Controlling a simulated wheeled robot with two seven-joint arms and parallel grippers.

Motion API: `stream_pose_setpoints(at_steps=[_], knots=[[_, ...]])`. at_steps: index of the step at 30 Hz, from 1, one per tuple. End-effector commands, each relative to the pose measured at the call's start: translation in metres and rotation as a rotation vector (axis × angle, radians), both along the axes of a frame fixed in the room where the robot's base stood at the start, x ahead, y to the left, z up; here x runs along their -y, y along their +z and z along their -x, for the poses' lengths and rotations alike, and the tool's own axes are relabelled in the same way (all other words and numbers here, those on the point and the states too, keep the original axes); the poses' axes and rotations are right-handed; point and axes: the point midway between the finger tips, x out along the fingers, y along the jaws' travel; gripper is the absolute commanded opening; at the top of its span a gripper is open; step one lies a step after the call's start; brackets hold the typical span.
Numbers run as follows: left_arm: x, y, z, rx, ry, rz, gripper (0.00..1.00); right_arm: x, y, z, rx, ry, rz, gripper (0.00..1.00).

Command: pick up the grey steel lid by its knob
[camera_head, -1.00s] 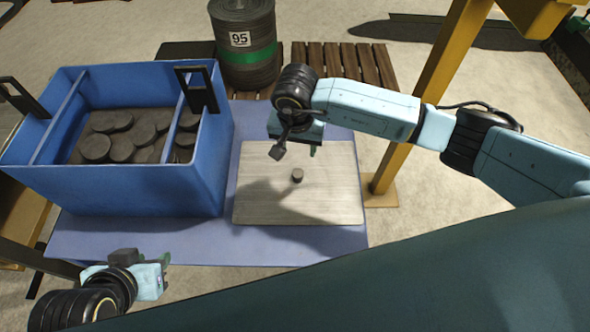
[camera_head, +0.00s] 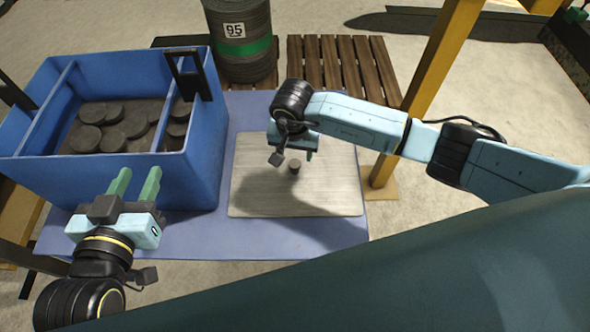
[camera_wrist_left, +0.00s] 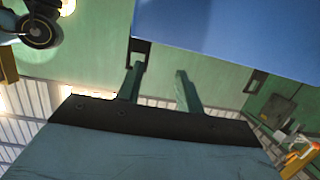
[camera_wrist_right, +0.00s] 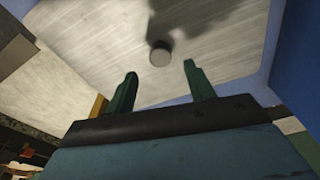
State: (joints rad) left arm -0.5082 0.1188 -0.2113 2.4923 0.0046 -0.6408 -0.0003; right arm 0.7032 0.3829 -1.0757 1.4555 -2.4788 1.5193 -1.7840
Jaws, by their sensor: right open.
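The grey steel lid (camera_head: 262,196) is a flat rectangular plate on the blue table, with a small dark round knob (camera_head: 294,166) near its middle. My right gripper (camera_head: 308,157) is above the lid, close to the knob. In the right wrist view the knob (camera_wrist_right: 160,55) shows just beyond and between the two green fingers of the right gripper (camera_wrist_right: 158,80), which are open and empty. My left gripper (camera_head: 136,180) is open in front of the blue crate, its green fingers apart and empty. The left wrist view shows its fingers (camera_wrist_left: 157,80) apart too.
A blue crate (camera_head: 190,175) with dark round discs (camera_head: 88,138) stands left of the lid, with upright black handles. Behind are a wooden pallet (camera_head: 345,65) and a drum (camera_head: 238,50) marked 95. A yellow post (camera_head: 425,95) rises right of the lid.

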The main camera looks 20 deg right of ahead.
Motion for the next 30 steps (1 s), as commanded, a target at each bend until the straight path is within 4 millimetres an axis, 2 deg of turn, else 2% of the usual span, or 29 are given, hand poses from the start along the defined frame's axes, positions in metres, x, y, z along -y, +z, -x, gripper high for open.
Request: stream_pose_setpoints(at_steps=[8, 18, 23, 30], knots=[[0.011, 0.041, -0.007, 0.256, -0.02, 0.075, 0.36, -0.001, -0.021, -0.001, -0.001, 0.0, -0.002, 0.54], [0.017, 0.092, 0.002, 0.557, -0.038, 0.17, 0.36, 0.001, -0.044, -0.003, -0.002, 0.0, -0.001, 0.54], [0.017, 0.103, 0.007, 0.625, -0.042, 0.192, 0.36, 0.001, -0.048, -0.004, -0.001, 0.001, -0.002, 0.54], [0.017, 0.106, 0.008, 0.636, -0.042, 0.196, 0.36, 0.001, -0.048, -0.004, -0.001, 0.001, 0.0, 0.54]])
